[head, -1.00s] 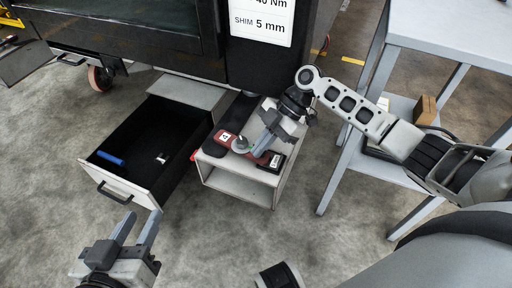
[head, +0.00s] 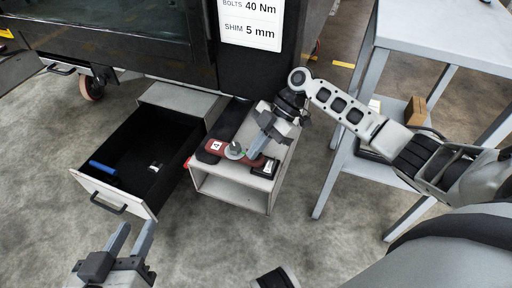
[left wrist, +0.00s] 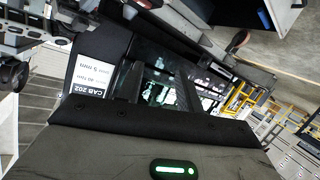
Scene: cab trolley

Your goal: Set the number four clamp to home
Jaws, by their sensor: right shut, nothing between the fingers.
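A dark red clamp with a white label (head: 216,146) that seems to read 4 lies on top of the small white cabinet (head: 233,190). A grey round knob (head: 234,151) stands at its middle. My right gripper (head: 252,154) is shut, with its fingers pointing down at the clamp's right part, close beside the knob. I cannot tell whether the fingertips touch it; they hide part of the clamp. My left gripper (head: 134,227) is open and empty at the lower left, in front of the drawer and away from the clamp. The left wrist view does not show the clamp clearly.
A black box with a pale label (head: 265,168) sits at the cabinet's front right. An open drawer (head: 113,190) with a blue item (head: 103,168) is on the left. A grey steel table (head: 430,28) stands to the right. A sign (head: 250,25) hangs above.

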